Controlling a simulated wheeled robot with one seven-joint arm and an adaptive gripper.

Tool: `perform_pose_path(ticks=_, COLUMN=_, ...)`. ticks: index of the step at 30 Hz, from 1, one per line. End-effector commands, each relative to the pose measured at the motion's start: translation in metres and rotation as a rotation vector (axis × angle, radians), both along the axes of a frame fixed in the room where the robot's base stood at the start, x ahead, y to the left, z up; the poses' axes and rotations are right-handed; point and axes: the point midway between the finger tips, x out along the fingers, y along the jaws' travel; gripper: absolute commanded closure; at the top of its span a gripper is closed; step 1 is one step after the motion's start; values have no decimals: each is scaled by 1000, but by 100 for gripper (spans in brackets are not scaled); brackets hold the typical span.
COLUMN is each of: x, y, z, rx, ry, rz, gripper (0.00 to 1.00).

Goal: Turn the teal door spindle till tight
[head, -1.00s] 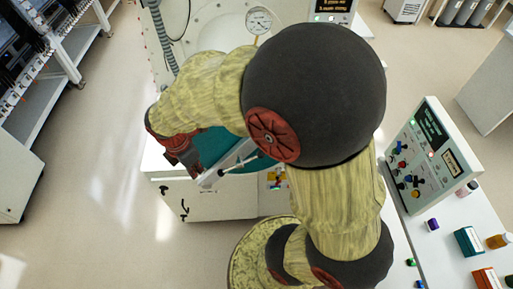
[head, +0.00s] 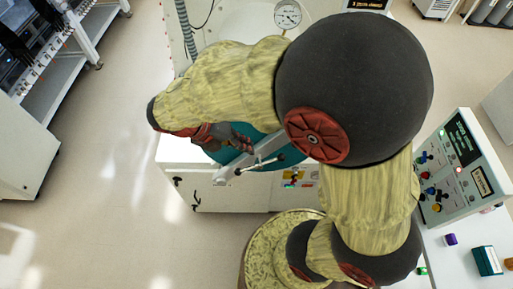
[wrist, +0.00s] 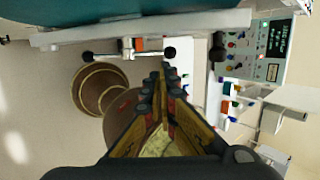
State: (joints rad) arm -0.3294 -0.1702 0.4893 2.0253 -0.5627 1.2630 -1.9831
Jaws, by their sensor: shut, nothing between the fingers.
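The teal door (head: 268,147) shows partly behind my arm in the head view, and its teal face fills the top left of the wrist view (wrist: 100,28). A pale grey bar (head: 228,174) crosses the door. The spindle (head: 258,163) is a thin metal crossbar with black end knobs at the bar. Contact cannot be told. In the head view my gripper (head: 240,142) is beside the bar.
A control console (head: 455,170) with coloured knobs stands at the right, with small boxes (head: 487,261) on the white bench by it. A round gauge (head: 288,14) is above the door. White shelving (head: 65,75) is at the left, with open floor between.

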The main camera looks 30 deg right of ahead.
Motion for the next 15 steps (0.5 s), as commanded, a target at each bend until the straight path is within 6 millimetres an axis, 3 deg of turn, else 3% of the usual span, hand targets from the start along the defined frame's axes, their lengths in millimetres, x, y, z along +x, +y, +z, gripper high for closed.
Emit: perform_pose_path(ticks=15, x=-17, y=-57, z=-77, rx=2, ry=2, rz=-5, gripper=100)
